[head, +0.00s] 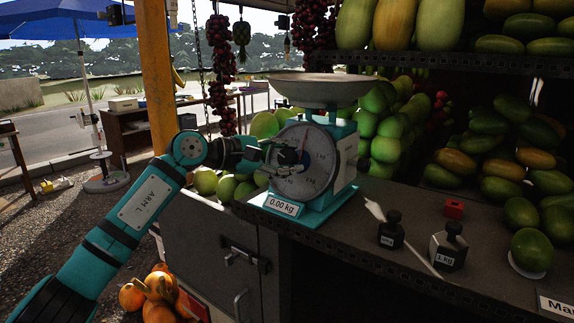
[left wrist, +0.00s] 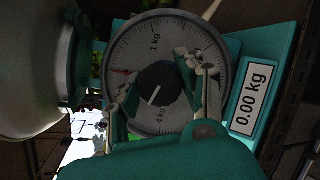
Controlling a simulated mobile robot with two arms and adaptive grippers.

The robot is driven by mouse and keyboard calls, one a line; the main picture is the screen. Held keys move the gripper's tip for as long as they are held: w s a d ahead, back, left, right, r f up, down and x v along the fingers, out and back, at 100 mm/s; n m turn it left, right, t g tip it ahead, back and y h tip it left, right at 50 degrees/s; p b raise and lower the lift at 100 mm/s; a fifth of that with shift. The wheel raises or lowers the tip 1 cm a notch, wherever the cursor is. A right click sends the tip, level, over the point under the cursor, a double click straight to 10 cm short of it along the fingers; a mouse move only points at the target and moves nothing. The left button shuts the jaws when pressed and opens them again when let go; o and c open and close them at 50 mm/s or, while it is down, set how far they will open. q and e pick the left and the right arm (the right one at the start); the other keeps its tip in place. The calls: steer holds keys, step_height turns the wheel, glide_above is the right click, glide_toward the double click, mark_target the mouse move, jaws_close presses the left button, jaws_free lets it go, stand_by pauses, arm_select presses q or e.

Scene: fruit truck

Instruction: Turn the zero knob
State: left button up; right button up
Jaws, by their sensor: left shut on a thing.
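A teal kitchen-style scale (head: 345,160) stands on the dark counter with a wide metal pan (head: 318,88) on top. Its round dial (head: 318,170) faces the left arm; the dial also shows in the left wrist view (left wrist: 140,48). The black zero knob (left wrist: 158,88) sits at the dial's centre with a white line on it. My left gripper (head: 285,158) is at the dial, its fingers on either side of the knob and shut on it. My right gripper is not in view.
A 0.00 kg label (head: 282,205) is on the scale's base. Green fruit (head: 384,150) is piled behind the scale.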

arm_select(q)
steer(key=shift+f+m+g, duration=0.1)
steer(key=shift+m+g, duration=0.2)
steer(key=shift+m, duration=0.1)
steer(key=o, duration=1.2)
steer(key=shift+c, duration=0.2)
steer(key=v, duration=1.2)
steer(key=shift+s+d, duration=0.1)
